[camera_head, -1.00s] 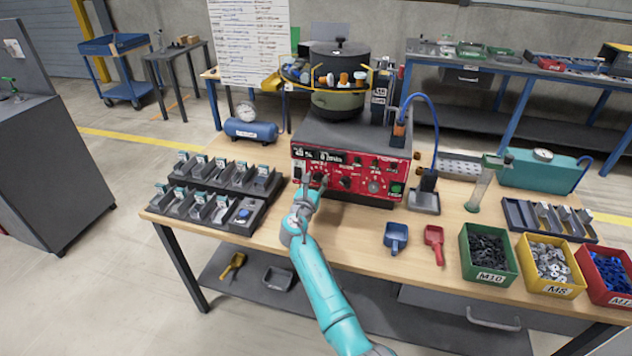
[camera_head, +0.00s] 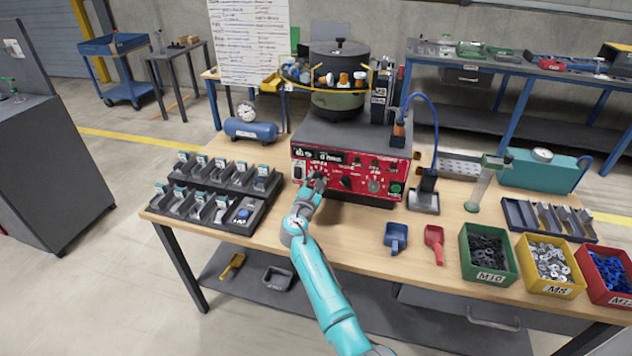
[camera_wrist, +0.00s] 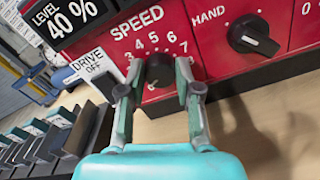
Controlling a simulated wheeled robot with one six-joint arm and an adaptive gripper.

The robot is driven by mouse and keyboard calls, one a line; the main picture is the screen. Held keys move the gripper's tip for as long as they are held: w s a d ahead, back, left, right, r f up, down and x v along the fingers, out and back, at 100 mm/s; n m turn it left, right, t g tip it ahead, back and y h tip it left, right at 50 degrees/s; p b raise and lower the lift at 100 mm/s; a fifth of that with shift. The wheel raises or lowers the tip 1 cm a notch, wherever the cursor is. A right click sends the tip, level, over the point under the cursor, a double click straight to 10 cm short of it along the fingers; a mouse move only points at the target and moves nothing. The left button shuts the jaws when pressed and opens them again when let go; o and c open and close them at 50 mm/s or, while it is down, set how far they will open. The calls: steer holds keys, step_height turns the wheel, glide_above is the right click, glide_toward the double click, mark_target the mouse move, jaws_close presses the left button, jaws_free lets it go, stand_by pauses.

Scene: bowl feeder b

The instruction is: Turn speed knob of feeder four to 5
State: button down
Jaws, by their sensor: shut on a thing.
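The feeder's red control panel (camera_head: 350,173) faces me on the workbench, under the bowl. In the wrist view, the black speed knob (camera_wrist: 159,70) sits below the white word SPEED, with numerals from 3 to 7 showing around it. My gripper (camera_wrist: 157,88) has one finger on each side of this knob and is shut on it. The knob's pointer is hard to make out, so I cannot tell its exact setting. In the head view, my gripper (camera_head: 317,181) is at the panel's lower left part and hides the knob.
A black HAND knob (camera_wrist: 254,37) is right of the speed knob. Small compartment trays (camera_head: 215,195) stand left of the feeder. Blue (camera_head: 396,237) and red scoops (camera_head: 434,243) lie in front.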

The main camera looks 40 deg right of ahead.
steer(key=m, duration=2.5)
steer(key=shift+f, duration=0.4)
steer(key=c, duration=0.8)
jaws_free()
steer(key=v, duration=1.2)
